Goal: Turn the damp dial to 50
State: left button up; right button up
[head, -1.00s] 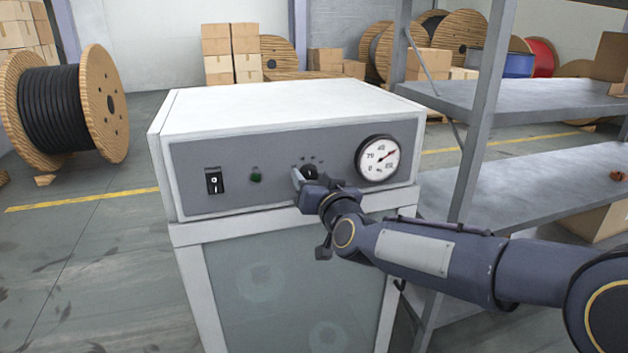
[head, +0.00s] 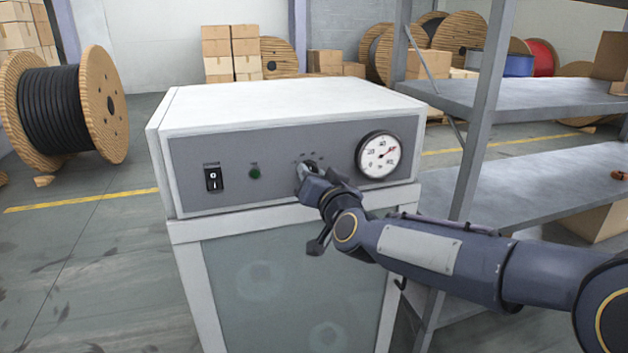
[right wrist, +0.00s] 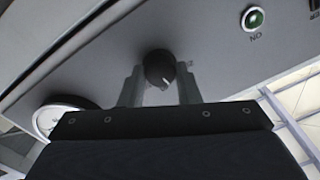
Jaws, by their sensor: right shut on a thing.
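The damp dial is a small black knob (right wrist: 159,67) on the grey front panel of a white cabinet. In the right wrist view it sits between the two fingers of my right gripper (right wrist: 160,76). In the head view my right gripper (head: 307,171) is shut on the knob, reaching it from the front right and hiding most of it. The knob's pointer and scale numbers are too small to read. My left gripper is not in view.
A green lamp (head: 255,173) and a black rocker switch (head: 213,179) are on the panel left of the dial. A grey metal shelf (head: 535,180) stands close at the right, behind my right arm. A cable reel (head: 105,105) stands on the floor at left.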

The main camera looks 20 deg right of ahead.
jog(key=shift+f+m+h+b, duration=0.1)
jog(key=shift+m+h+b, duration=0.2)
jog(key=shift+m+b, duration=4.75)
jog(key=shift+m+p, duration=1.75)
jog(key=shift+m, duration=0.3)
jog(key=o, duration=1)
jog(key=s+p, duration=0.1)
jog(key=s, duration=0.7)
jog(key=shift+d+f, duration=0.1)
jog(key=shift+f, duration=0.05)
